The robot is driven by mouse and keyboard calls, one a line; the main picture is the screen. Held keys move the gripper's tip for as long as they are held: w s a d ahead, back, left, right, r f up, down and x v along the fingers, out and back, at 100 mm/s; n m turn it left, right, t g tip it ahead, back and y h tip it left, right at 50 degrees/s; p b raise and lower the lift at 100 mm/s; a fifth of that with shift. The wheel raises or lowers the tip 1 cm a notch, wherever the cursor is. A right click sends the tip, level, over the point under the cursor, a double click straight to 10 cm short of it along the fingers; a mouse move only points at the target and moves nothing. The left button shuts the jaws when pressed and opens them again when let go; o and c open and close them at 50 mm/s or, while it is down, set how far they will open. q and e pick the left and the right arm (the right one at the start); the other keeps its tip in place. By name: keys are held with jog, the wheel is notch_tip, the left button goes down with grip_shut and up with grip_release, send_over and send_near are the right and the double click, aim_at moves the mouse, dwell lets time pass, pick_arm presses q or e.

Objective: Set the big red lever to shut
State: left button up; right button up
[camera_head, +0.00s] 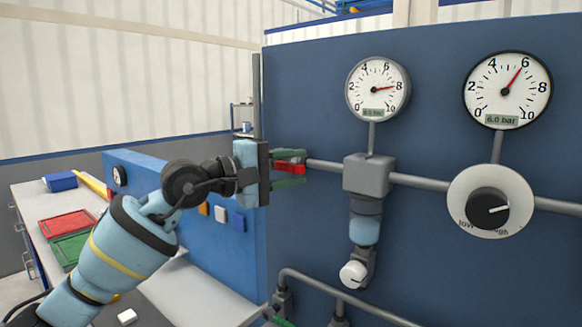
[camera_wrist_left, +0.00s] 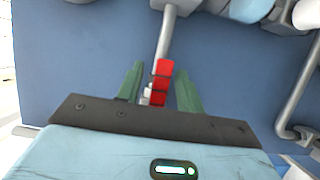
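The big red lever (camera_head: 290,168) sits at the left end of the grey pipe and lies roughly in line with it. In the left wrist view the lever (camera_wrist_left: 162,80) shows between the two green fingers. My left gripper (camera_head: 302,168) is open, with one finger above and one below the lever. In the wrist view of the left gripper (camera_wrist_left: 159,72), a gap shows on the left of the lever, while the right finger is close to it; I cannot tell if they touch. The valve body behind the lever is mostly hidden. My right gripper is not in view.
A grey pipe (camera_head: 415,182) runs right along the blue panel (camera_head: 300,80) to a regulator block (camera_head: 366,175) and a black knob (camera_head: 488,208). Two gauges (camera_head: 377,89) (camera_head: 507,90) hang above. A lower pipe (camera_head: 340,292) and a bench with red and green trays (camera_head: 67,224) lie below and left.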

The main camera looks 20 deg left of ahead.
pick_arm(q)
jog(key=shift+c, duration=0.5)
grip_shut()
